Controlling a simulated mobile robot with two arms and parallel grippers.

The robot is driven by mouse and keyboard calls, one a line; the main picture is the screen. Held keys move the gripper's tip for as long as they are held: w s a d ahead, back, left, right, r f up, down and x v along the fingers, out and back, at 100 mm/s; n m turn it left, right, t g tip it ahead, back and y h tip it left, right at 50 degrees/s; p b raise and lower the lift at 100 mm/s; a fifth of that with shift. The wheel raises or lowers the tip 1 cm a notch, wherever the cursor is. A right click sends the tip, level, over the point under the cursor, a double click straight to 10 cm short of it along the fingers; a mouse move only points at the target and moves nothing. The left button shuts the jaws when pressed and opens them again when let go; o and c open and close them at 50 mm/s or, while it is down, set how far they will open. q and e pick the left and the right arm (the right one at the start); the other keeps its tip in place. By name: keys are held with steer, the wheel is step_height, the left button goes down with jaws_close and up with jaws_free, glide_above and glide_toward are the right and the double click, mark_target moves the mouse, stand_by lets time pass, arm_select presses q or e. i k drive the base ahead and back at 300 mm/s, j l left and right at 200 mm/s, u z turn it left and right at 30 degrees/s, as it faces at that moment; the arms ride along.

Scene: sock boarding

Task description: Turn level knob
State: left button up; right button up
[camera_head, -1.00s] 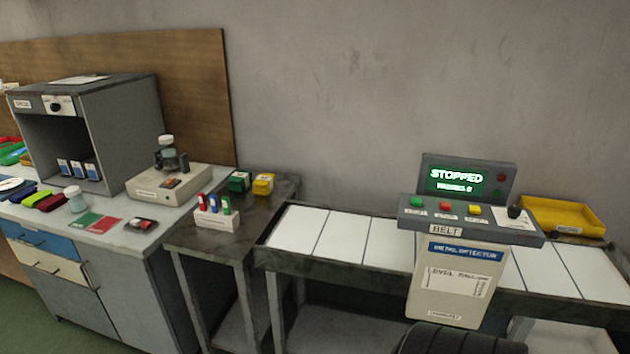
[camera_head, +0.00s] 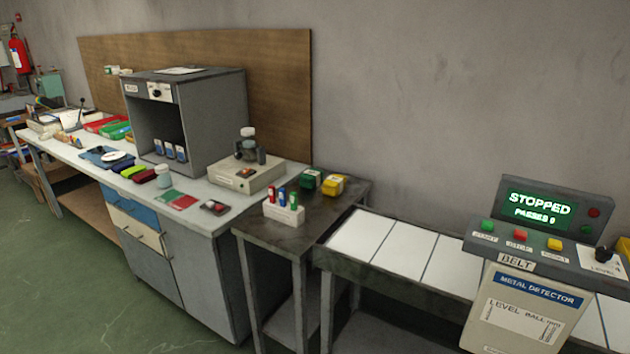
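The black level knob (camera_head: 604,254) sits at the right end of the metal detector's grey control panel (camera_head: 548,257), on a white plate marked LEVEL. Left of it are a green, a red and a yellow button. The green-lit display (camera_head: 538,205) above reads STOPPED, with a smaller line that seems to read PASSES 0. A second black knob (camera_head: 156,92) is on the front of the grey light cabinet on the bench. Neither of my grippers is in view.
The white-slatted belt (camera_head: 400,248) runs along the wall. A dark side table (camera_head: 310,235) stands between it and the grey bench (camera_head: 215,222) with the cabinet. Green floor (camera_head: 70,290) is clear at the lower left.

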mark_target(604, 255)
steer(key=z, duration=1.25)
